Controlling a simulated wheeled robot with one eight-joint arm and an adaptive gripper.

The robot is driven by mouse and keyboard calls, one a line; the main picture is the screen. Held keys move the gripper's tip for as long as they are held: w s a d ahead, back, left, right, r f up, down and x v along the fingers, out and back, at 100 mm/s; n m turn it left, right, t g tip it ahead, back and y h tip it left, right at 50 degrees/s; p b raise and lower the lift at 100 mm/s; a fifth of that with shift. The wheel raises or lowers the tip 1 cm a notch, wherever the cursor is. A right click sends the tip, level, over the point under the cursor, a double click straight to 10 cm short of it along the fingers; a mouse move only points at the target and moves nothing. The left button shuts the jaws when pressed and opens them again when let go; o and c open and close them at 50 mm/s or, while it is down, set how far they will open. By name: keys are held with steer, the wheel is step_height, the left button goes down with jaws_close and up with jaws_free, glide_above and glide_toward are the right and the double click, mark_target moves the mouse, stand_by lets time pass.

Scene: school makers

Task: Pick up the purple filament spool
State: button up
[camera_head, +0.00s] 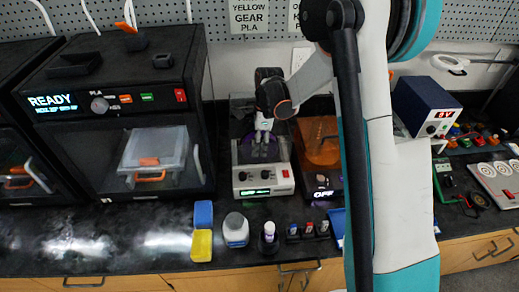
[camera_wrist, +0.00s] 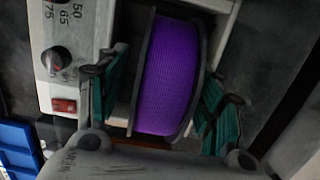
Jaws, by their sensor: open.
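The purple filament spool (camera_wrist: 168,75) has black side flanges and shows large in the wrist view, seated in a white-framed box with a dial and a red switch. My gripper (camera_wrist: 163,100) is open, with one teal-padded finger on each side of the spool. I cannot tell whether the pads touch it. In the head view my gripper (camera_head: 264,132) points down over the white box (camera_head: 263,181), and the spool (camera_head: 260,148) shows only as a dark purple shape, mostly hidden behind the gripper.
An orange-lidded machine (camera_head: 318,145) stands just right of the box. A black 3D printer (camera_head: 130,110) stands at left. A white jar (camera_head: 235,230), a yellow block (camera_head: 202,246) and small bottles (camera_head: 308,230) stand along the counter's front. A blue power supply (camera_head: 425,107) is at right.

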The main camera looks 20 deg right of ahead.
step_height(320, 180, down, 3)
steer(key=shift+w+a+f+b, duration=0.1)
steer(key=shift+f+b, duration=0.1)
steer(key=shift+b, duration=0.3)
steer(key=c, duration=1.4)
steer(key=shift+r, duration=0.1)
